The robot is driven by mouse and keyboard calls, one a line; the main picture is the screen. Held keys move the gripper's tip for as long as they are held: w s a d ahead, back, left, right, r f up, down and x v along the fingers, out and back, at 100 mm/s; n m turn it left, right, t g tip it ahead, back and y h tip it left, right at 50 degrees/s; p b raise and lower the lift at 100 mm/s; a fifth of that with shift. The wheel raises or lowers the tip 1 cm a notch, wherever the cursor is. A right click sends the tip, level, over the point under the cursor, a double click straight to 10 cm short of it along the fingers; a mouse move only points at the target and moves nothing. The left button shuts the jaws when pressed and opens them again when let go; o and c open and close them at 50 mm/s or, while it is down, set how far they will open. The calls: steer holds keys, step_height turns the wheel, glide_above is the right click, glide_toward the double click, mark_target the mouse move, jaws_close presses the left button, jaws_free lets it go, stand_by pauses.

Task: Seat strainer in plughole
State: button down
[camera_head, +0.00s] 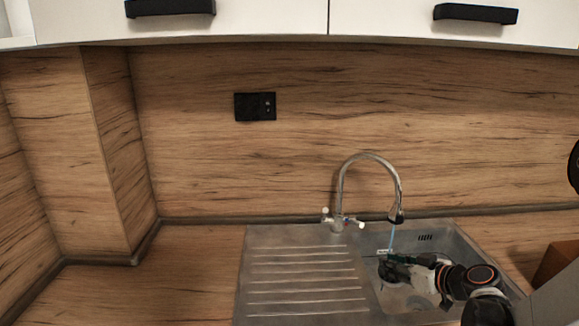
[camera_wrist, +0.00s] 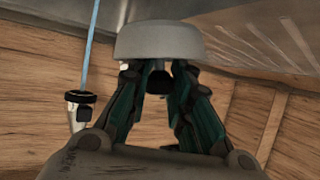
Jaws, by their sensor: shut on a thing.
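The strainer (camera_wrist: 160,41) is a smooth grey, cup-like piece at the top middle of the wrist view. My gripper (camera_wrist: 158,70) is shut on it, with a dark green and black finger on each side. In the head view my gripper (camera_head: 388,264) is low over the sink bowl (camera_head: 462,262), just below the tap spout. The strainer cannot be made out clearly there. The plughole cannot be made out in either view; my arm covers much of the bowl.
The curved tap (camera_head: 370,156) stands behind the bowl, and a thin blue stream of water (camera_head: 392,238) falls from it close to my gripper. The ribbed drainboard (camera_head: 300,275) to the left is clear. A brown block (camera_head: 556,267) stands to the right.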

steer(key=a+r+m+h, duration=0.2)
steer(key=a+r, duration=0.3)
steer(key=a, duration=0.5)
steer(key=shift+w+a+r+t, duration=0.15)
steer(key=shift+w+a+t, duration=0.15)
steer(key=shift+a+t, duration=0.1)
